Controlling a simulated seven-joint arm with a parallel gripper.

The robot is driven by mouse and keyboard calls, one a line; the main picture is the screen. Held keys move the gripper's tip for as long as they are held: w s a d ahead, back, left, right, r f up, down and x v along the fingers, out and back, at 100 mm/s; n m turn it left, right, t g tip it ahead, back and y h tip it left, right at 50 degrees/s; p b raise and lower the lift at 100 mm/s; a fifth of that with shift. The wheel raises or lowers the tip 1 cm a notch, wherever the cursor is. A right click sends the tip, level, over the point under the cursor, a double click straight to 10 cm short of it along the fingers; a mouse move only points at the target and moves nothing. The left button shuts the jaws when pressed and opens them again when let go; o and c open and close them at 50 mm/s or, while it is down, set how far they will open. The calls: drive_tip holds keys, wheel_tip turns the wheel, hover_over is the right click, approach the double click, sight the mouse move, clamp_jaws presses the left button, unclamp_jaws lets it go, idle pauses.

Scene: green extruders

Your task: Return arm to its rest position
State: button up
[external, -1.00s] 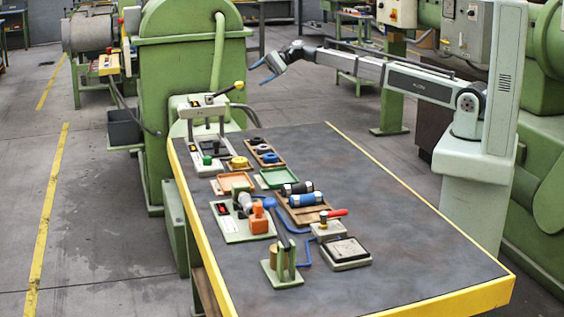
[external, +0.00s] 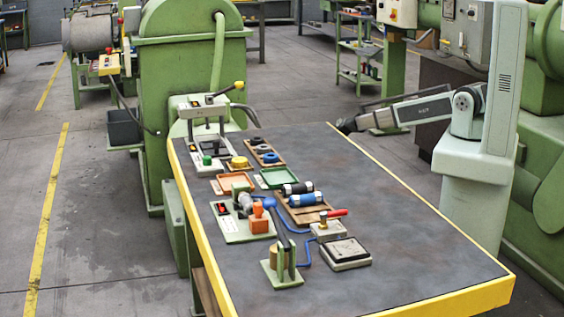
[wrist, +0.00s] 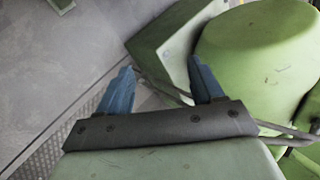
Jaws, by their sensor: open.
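My arm (external: 425,109) is drawn in beside its column, to the right of the table, in the external view. Its far end points left, toward the table's far right edge. The fingers are hidden there. In the wrist view my gripper (wrist: 163,88) shows two blue fingers spread wide apart with nothing between them. It hangs over grey floor and green machine parts, clear of the table's objects.

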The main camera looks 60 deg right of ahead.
drive_tip(key=s+a+f+n+g, duration=0.2)
drive_tip(key=s+a+f, duration=0.2)
drive_tip(key=s+f, duration=0.45)
drive_tip(key=s+a+f+n+g, duration=0.25)
drive_tip(key=s+f, duration=0.35)
drive_tip(key=s, duration=0.6)
drive_tip(key=s+a+n+g+h, duration=0.2)
drive_tip(key=s+a+n+g, duration=0.2)
drive_tip(key=s, duration=1)
drive_tip(key=s+a+n+g+h, duration=0.2)
drive_tip(key=s+a+n+g, duration=0.2)
drive_tip(key=s, duration=0.9)
drive_tip(key=shift+s+a+f+h, duration=0.2)
drive_tip(key=shift+s+a+h, duration=0.1)
drive_tip(key=shift+s, duration=0.1)
